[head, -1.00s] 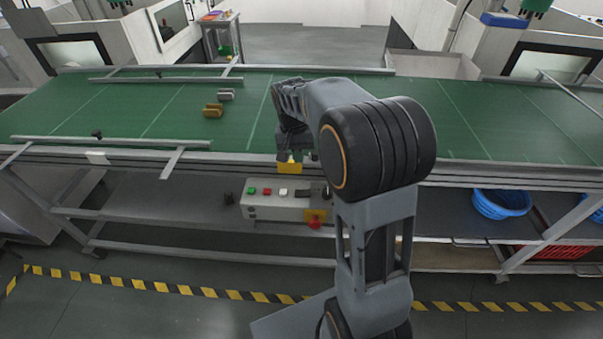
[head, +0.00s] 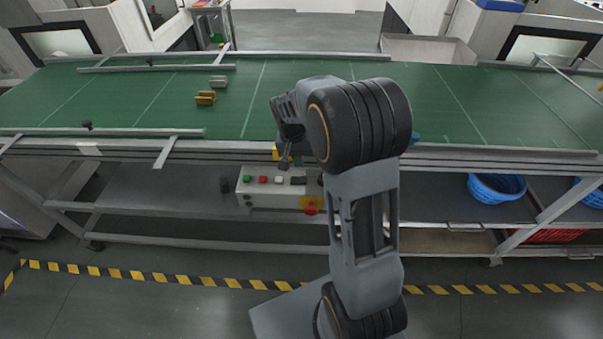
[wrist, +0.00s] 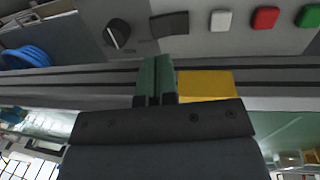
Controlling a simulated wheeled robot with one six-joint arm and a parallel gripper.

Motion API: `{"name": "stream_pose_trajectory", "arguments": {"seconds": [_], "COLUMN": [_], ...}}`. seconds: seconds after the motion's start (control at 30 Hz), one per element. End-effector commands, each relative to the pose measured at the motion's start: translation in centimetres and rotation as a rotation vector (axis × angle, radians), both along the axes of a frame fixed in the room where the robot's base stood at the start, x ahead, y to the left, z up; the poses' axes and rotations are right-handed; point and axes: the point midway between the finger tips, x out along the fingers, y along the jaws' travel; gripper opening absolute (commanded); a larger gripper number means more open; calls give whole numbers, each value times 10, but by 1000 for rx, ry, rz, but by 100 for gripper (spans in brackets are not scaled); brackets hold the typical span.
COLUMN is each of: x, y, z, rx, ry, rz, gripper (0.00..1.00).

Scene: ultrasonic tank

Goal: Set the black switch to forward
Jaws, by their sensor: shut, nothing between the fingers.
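A grey control box (head: 270,200) hangs below the conveyor's front rail. In the wrist view, it carries a black rotary knob (wrist: 117,35) with a pale mark, and a black rocker-like switch (wrist: 170,24). The rocker also shows in the head view (head: 298,181); the knob there is mostly hidden by my arm. I cannot read any direction labels. My gripper (head: 284,165) points down in front of the rail, just above the box. Its fingers are together and empty in the wrist view (wrist: 155,82), below the rocker in the picture and apart from it as far as I can tell.
The box also has a white button (wrist: 220,20), a red button (wrist: 265,17), a green button (wrist: 310,15) and a red emergency stop (head: 311,210). A yellow part (wrist: 205,84) lies beside my fingers. The green conveyor (head: 200,120) carries small brass (head: 205,97) and grey (head: 218,81) pieces.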

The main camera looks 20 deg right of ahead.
Motion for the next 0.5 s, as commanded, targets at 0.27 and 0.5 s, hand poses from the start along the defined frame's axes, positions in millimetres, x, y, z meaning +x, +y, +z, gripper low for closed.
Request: {"name": "stream_pose_trajectory", "arguments": {"seconds": [0.27, 0.5], "x": [-3, -4], "y": [-5, -8], "z": [-42, -61], "rx": [1, 1], "ry": [3, 2], "rz": [0, -1], "gripper": [0, 0]}}
